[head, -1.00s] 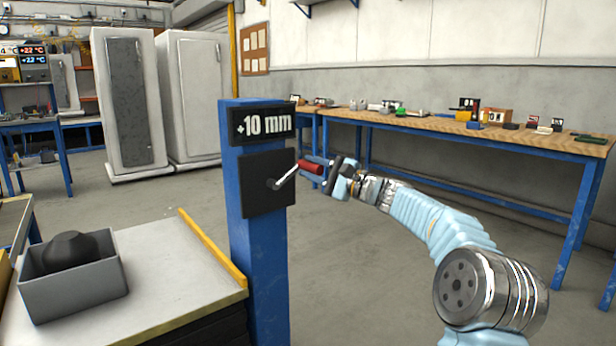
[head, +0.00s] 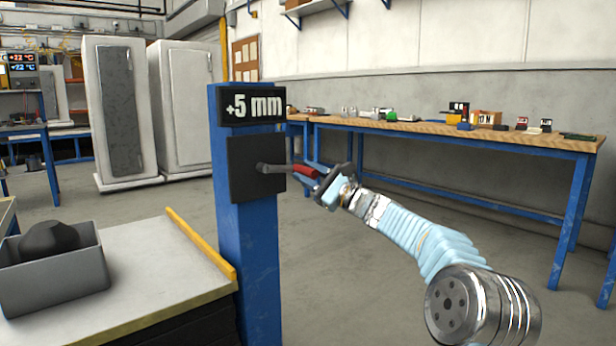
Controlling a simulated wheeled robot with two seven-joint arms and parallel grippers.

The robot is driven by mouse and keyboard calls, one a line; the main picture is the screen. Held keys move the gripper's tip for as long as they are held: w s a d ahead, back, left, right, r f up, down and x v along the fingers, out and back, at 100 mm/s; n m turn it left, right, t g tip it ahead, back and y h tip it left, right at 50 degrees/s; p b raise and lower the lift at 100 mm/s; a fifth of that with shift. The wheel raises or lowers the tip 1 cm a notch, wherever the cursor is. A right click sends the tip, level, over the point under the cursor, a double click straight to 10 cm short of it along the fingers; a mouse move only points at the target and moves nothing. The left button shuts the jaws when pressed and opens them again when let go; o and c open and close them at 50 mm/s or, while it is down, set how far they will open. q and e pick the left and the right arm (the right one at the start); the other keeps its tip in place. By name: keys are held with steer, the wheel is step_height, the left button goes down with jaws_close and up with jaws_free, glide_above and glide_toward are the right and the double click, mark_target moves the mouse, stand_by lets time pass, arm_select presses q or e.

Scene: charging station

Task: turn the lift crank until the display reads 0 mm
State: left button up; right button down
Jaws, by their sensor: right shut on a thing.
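The display (head: 252,106) at the top of the blue post (head: 246,240) reads +5 mm. Below it is a black plate (head: 243,185) with the lift crank (head: 277,169) sticking out to the right. The crank ends in a red handle (head: 306,173). My right gripper (head: 313,175) is shut on the red handle, and its fingers hide part of it. My left gripper is not in view.
A light table (head: 150,285) with a yellow edge strip stands at the lower left, with a grey bin (head: 58,280) holding a dark lump. A long wooden workbench (head: 420,128) with small items stands behind my right arm. Open floor lies between.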

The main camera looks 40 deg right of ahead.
steer(key=shift+a, duration=0.2)
stand_by(0.3)
steer(key=c, duration=0.9)
jaws_free()
steer(key=shift+s+d+f, duration=0.15)
steer(key=shift+s, duration=0.1)
steer(key=v, duration=1.3)
steer(key=shift+s+b, duration=0.1)
steer(key=shift+b, duration=0.3)
